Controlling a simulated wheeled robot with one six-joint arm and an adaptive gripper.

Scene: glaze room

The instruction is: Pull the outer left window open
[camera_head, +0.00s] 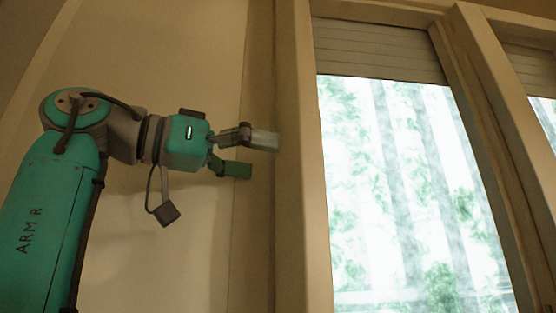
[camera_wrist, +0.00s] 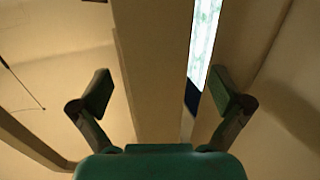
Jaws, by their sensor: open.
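The window (camera_head: 410,190) has a pale wooden frame (camera_head: 312,200) and bright glass with trees behind it; a partly lowered shutter covers its top. No handle shows in the head view. My gripper (camera_head: 258,156) is open and empty, left of the window frame and pointing right towards it. In the wrist view my gripper's two fingers (camera_wrist: 163,92) stand wide apart, with a pale upright frame member (camera_wrist: 155,60) between them in the picture. A narrow strip of glass (camera_wrist: 204,40) shows beside it, with a dark patch (camera_wrist: 193,97) at its lower end. I cannot tell whether the fingers touch anything.
A plain beige wall (camera_head: 200,60) lies behind my arm on the left. A second window (camera_head: 545,110) shows at the right edge, beyond a thick post (camera_head: 495,90). In the wrist view a thin dark cord (camera_wrist: 22,82) hangs at the left.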

